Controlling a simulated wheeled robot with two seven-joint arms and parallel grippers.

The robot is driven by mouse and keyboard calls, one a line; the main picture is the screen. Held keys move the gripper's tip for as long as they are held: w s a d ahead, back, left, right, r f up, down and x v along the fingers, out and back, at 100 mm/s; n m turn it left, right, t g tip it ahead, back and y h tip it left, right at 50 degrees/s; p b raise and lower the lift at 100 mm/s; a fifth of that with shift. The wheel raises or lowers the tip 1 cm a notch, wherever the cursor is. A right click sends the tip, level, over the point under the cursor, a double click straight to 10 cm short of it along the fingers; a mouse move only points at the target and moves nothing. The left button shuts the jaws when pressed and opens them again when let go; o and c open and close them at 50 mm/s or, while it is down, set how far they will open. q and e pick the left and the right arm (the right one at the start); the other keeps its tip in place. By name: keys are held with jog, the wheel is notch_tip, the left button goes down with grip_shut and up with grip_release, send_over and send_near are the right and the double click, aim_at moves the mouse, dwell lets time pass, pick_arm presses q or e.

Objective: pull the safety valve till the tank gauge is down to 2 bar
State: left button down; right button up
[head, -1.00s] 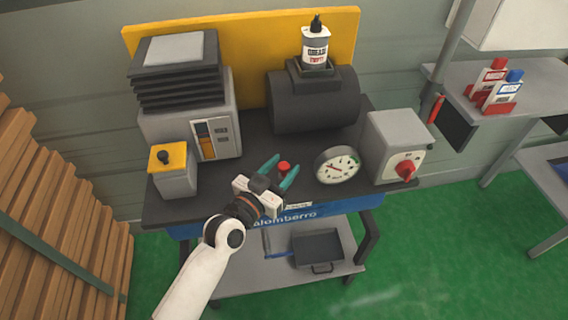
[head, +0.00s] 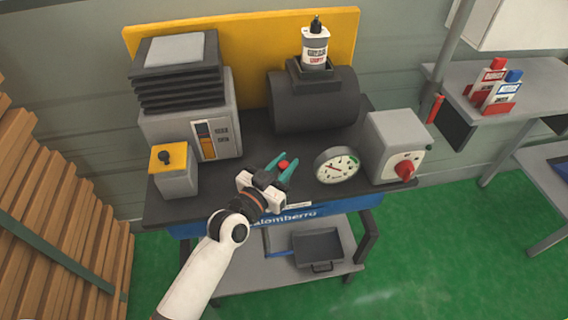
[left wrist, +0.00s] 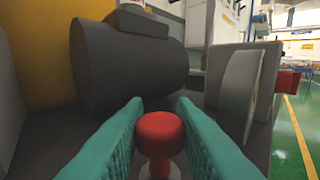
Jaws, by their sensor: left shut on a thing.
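The safety valve is a red mushroom-shaped knob (head: 284,165) on the dark bench top, left of the gauge; it also shows large in the left wrist view (left wrist: 160,135). My left gripper (head: 280,167) has its teal fingers on either side of the knob and is shut on it. The tank gauge (head: 337,166) is a round white dial with a red needle pointing to the upper left; its numbers are too small to read. The black tank (head: 312,103) lies behind the knob. My right gripper is not in view.
A grey box with a red switch (head: 405,171) stands right of the gauge. A yellow-topped box (head: 173,170) and a ribbed grey unit (head: 185,117) stand at left. A bottle (head: 315,48) sits on the tank. Stacked planks (head: 60,220) are at far left.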

pick_arm(q)
jog(key=shift+r+p, duration=0.4)
jog(key=shift+r, duration=0.35)
jog(key=shift+f, duration=0.1)
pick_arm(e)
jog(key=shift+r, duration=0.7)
pick_arm(q)
jog(key=c, duration=1.2)
grip_release()
jog(key=shift+c, duration=0.2)
jog(key=shift+s, duration=0.1)
jog(key=shift+s+a+f, duration=0.15)
jog(key=shift+s+a, duration=0.05)
jog(key=shift+s, duration=0.05)
jog(key=b+v, duration=0.1)
jog(key=v, duration=1)
jog(key=shift+b, duration=0.35)
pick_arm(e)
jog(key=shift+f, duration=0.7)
pick_arm(q)
jog(key=shift+s, duration=0.1)
